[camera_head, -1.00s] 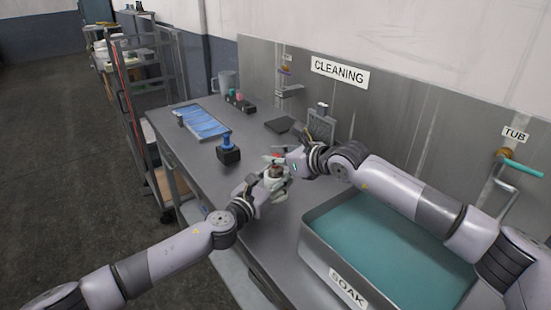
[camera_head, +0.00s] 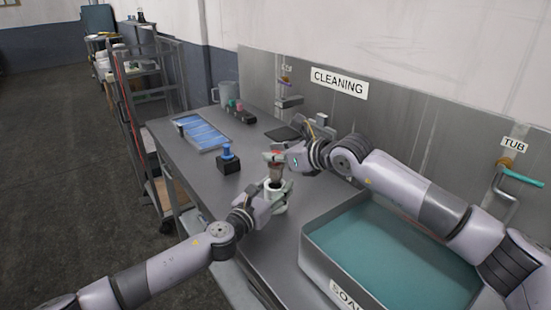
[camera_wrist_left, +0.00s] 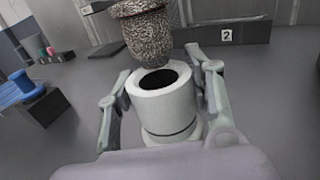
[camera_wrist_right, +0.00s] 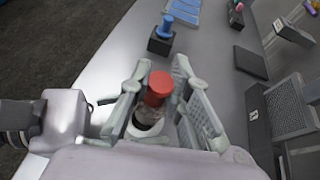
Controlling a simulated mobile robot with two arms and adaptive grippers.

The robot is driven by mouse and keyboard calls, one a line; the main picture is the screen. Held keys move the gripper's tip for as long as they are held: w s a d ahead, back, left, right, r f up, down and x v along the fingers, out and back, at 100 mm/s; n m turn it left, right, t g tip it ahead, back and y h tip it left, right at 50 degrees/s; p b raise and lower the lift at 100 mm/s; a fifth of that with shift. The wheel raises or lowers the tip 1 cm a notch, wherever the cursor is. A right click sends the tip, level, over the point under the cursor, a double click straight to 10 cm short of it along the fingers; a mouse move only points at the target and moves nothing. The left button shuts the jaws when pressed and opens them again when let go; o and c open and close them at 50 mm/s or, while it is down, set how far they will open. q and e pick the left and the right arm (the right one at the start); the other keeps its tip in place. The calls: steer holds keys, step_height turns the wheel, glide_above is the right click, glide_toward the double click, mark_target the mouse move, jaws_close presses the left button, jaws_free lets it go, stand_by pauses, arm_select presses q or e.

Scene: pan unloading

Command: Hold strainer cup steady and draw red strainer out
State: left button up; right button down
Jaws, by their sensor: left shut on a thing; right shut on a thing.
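The white strainer cup (camera_wrist_left: 163,105) stands upright between the fingers of my left gripper (camera_wrist_left: 160,120), which is shut on it. Its dark round opening faces up in the left wrist view. The red strainer (camera_wrist_right: 158,88) is between the fingers of my right gripper (camera_wrist_right: 157,95), which is shut on it. Its speckled mesh body (camera_wrist_left: 143,28) hangs just above the cup's mouth in the left wrist view, over its far left side. In the head view, my right gripper (camera_head: 279,158) is above my left gripper (camera_head: 272,194).
A grey tub (camera_head: 312,250) of teal liquid stands in front on the right. A black block with a blue piece (camera_head: 227,153) sits left of the grippers. A blue-filled tray (camera_head: 187,122) lies farther back. A perforated metal piece (camera_wrist_right: 290,105) stands to the right.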

steer(key=shift+r, duration=0.9)
arm_select(q)
steer(key=o, duration=1.3)
steer(key=shift+o, duration=0.2)
